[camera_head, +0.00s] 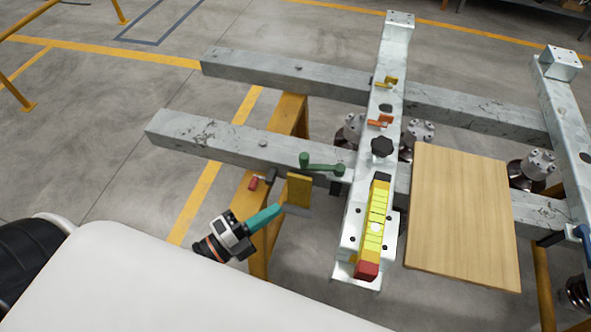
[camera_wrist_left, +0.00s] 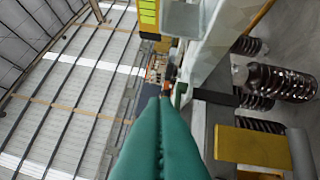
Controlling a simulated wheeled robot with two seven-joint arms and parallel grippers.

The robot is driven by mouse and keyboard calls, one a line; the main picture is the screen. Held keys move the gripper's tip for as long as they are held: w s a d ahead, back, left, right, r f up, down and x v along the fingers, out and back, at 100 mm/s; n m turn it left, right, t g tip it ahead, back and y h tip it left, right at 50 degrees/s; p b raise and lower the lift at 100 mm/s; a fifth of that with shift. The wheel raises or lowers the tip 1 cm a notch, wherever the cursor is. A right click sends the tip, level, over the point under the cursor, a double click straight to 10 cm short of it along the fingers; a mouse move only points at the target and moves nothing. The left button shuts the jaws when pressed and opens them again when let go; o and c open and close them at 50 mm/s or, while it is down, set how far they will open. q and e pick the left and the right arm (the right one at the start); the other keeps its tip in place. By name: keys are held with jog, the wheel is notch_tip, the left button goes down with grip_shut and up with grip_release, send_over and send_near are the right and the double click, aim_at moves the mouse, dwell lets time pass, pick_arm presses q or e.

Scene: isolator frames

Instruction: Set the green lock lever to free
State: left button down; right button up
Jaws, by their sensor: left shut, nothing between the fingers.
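The green lock lever (camera_head: 322,166) is on the left side of the pale upright beam in the head view. Its round knob end points left and its pivot end is at the right, beside the beam. My left gripper (camera_head: 277,208) has teal fingers, pressed together and empty. In the head view it appears below and left of the lever, apart from it, near a yellow plate (camera_head: 299,190). In the left wrist view the shut fingers (camera_wrist_left: 160,105) fill the lower middle. A small green part shows beyond their tips there; I cannot tell which part. My right gripper is not in view.
The pale beam (camera_head: 366,130) carries a yellow level (camera_head: 374,230), a black knob (camera_head: 382,147), an orange clip (camera_head: 380,121) and a yellow clip (camera_head: 385,82). Grey rails (camera_head: 300,75) cross behind it. A wooden board (camera_head: 462,215) lies right. A red-tipped handle (camera_head: 262,180) is near the gripper.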

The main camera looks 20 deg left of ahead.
pick_arm(q)
jog(key=s+a+y, duration=0.2)
jog(key=p, duration=0.2)
send_near(300, 162)
jog(key=w+d, duration=0.5)
jog(key=shift+w+a+f+m, duration=0.1)
jog(key=shift+w+a+m, duration=0.1)
jog(key=shift+m, duration=0.2)
jog(key=shift+w+a, duration=0.3)
jog(key=shift+w, duration=0.2)
jog(key=shift+w+a, duration=0.25)
jog(key=shift+w, duration=0.25)
jog(key=shift+s, duration=0.1)
